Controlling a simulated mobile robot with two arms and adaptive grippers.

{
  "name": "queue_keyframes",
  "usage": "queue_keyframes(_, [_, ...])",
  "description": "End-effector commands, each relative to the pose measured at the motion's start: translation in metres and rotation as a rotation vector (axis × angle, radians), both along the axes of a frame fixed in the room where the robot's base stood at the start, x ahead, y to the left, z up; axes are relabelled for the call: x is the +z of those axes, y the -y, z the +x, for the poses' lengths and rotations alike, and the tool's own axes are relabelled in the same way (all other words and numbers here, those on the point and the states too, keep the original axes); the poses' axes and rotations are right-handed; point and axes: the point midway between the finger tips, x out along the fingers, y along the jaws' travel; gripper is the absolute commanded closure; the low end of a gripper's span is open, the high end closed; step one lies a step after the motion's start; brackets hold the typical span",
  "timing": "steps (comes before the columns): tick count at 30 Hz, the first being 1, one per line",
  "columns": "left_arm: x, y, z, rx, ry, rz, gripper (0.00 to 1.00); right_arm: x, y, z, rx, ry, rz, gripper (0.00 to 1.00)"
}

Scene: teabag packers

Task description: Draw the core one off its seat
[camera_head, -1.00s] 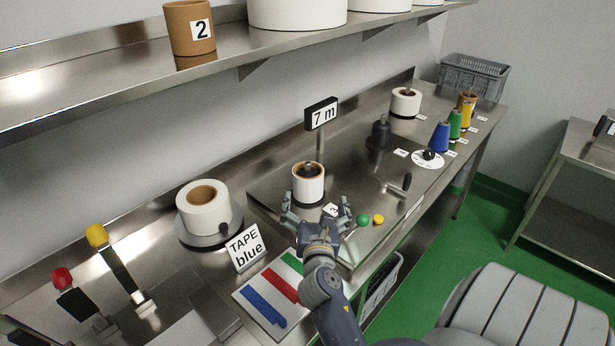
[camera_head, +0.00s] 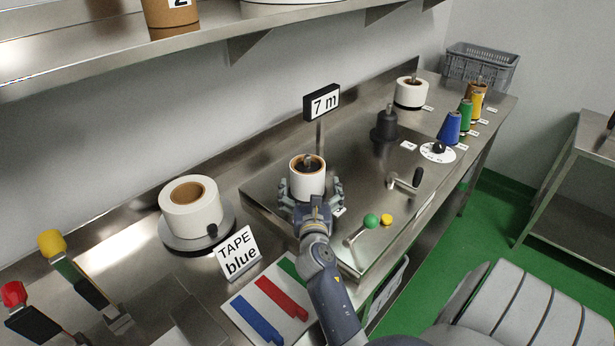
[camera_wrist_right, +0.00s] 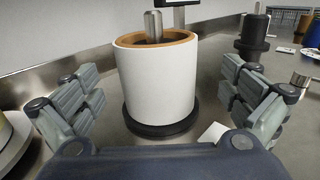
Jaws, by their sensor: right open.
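The core one (camera_head: 308,179) appears to be the white-wrapped core with a brown inner tube, upright on a black seat around a metal spindle below the "7 m" sign. In the right wrist view the core (camera_wrist_right: 158,85) stands between the spread fingers, with its black seat (camera_wrist_right: 162,124) under it and the spindle (camera_wrist_right: 153,27) rising through its top. My right gripper (camera_head: 311,190) is open around the core's near side. In the wrist view a gap shows between each finger and the core. Its number label is not visible. My left gripper is not in view.
A large white roll (camera_head: 191,210) sits on a turntable at left, beside the "TAPE blue" sign (camera_head: 239,252). A crank handle (camera_head: 405,180) and green and yellow knobs (camera_head: 371,221) are to the right. A black empty-looking spindle (camera_head: 384,125) and another white roll (camera_head: 411,93) stand behind.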

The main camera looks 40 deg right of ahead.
Motion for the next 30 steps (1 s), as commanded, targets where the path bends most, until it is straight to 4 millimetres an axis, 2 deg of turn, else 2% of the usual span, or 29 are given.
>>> queue_keyframes(7, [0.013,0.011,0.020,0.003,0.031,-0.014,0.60,0.009,0.017,0.027,-0.001,0.002,0.001,0.00])
queue_keyframes(12, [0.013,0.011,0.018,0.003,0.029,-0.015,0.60,0.006,0.028,0.039,0.000,0.001,0.001,0.00])
queue_keyframes(20, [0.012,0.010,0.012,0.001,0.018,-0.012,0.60,0.006,0.029,0.040,0.000,0.001,0.000,0.00])
queue_keyframes(23, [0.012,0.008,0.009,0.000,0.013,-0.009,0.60,0.006,0.029,0.040,0.000,0.001,0.001,0.18])
queue_keyframes(27, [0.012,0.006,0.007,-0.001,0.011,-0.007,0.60,0.006,0.029,0.040,0.000,0.001,0.001,0.50])
queue_keyframes(30, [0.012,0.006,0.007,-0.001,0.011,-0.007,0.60,0.006,0.029,0.040,0.000,0.001,0.001,0.50])
